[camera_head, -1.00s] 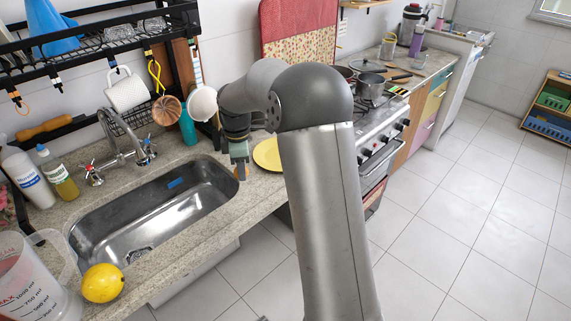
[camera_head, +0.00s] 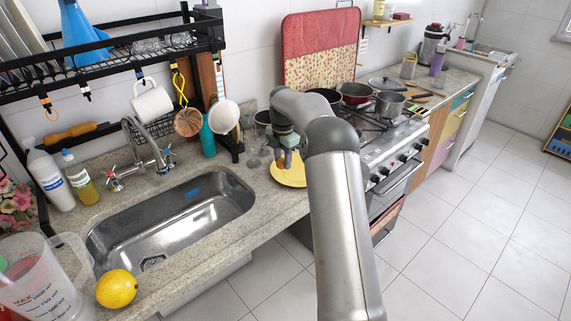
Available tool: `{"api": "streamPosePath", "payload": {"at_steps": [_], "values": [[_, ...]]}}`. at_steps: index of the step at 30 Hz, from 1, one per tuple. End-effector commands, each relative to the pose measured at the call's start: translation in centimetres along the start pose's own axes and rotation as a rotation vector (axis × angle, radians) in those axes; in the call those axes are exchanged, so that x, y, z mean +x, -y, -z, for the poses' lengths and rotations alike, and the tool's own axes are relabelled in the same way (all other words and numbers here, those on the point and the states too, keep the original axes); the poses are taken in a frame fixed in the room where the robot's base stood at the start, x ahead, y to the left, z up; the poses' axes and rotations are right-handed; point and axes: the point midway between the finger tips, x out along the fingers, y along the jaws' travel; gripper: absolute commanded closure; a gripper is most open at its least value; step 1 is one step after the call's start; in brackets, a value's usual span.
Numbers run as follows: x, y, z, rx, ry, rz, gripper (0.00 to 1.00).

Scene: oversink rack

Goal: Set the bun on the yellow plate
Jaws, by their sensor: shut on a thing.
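The yellow plate (camera_head: 289,181) lies on the counter to the right of the sink, near the counter's front edge. My gripper (camera_head: 287,161) points down over the plate's back part and covers some of it. I cannot tell whether the bun touches the plate.
The sink (camera_head: 172,222) is left of the plate and the stove (camera_head: 383,150) is to the right. A lemon (camera_head: 116,289) lies at the front left.

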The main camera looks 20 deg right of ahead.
Motion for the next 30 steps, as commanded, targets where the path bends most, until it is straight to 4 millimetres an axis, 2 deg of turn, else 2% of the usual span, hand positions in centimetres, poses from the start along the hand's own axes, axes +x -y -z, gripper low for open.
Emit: {"api": "streamPosePath", "payload": {"at_steps": [3, 10, 16, 29, 30], "values": [[1.2, -0.5, -1.0, 0.000, 0.000, 0.000, 0.86], [2.6, -0.9, -2.0, 0.000, 0.000, 0.001, 0.86], [5.3, -0.8, -1.8, 0.000, 0.000, 0.002, 0.86], [6.1, -0.8, -1.8, 0.000, 0.001, -0.001, 0.86], [6.1, -0.8, -1.9, 0.000, 0.001, -0.001, 0.60]]}}
